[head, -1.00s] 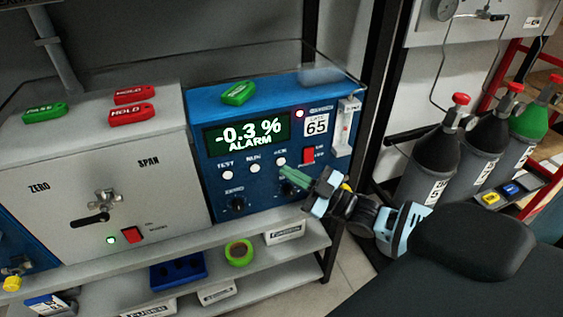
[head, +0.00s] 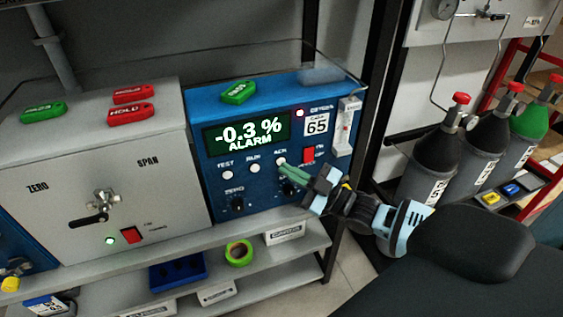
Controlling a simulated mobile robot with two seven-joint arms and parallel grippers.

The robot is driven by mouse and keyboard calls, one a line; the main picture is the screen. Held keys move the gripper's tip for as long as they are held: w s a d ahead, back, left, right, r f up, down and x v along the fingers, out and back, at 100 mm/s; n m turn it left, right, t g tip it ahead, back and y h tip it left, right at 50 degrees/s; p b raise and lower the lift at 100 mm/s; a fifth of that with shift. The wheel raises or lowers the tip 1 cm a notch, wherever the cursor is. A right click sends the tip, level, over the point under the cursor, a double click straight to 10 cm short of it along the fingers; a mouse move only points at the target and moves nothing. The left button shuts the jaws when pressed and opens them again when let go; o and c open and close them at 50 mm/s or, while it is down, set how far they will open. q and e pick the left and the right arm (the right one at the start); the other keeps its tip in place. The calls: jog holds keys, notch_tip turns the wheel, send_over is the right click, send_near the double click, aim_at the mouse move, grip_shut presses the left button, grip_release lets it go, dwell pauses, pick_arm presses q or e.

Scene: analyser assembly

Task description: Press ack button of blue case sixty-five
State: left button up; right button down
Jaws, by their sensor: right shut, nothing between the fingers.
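The blue case sixty-five (head: 270,197) stands on the shelf, with a "65" label (head: 316,124) at its upper right. Its display (head: 247,134) reads "-0.3 % ALARM". The white ACK button (head: 281,161) is the rightmost of three buttons, beside TEST (head: 228,175) and RUN (head: 254,168). My right gripper (head: 284,169) is shut and empty, its green fingertips at the lower edge of the ACK button. I cannot tell whether they touch it. The gripper hides part of the lower right knob. My left gripper is not in view.
A red switch (head: 308,154) and a flow tube (head: 346,127) sit right of the button. A grey ZERO/SPAN case (head: 70,160) stands to the left. Green and red tags lie on top of the cases. Gas cylinders (head: 437,150) stand at the right.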

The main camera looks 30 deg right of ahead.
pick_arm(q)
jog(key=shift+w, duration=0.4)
pick_arm(e)
jog(key=shift+w, duration=0.2)
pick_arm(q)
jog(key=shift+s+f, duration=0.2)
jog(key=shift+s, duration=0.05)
pick_arm(e)
jog(key=shift+w+d, duration=0.1)
jog(key=shift+w, duration=0.1)
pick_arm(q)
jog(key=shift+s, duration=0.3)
pick_arm(e)
jog(key=shift+s, duration=0.1)
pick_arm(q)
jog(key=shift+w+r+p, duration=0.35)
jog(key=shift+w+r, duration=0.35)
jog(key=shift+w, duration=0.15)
pick_arm(e)
jog(key=shift+s+a, duration=0.2)
jog(key=shift+s, duration=0.5)
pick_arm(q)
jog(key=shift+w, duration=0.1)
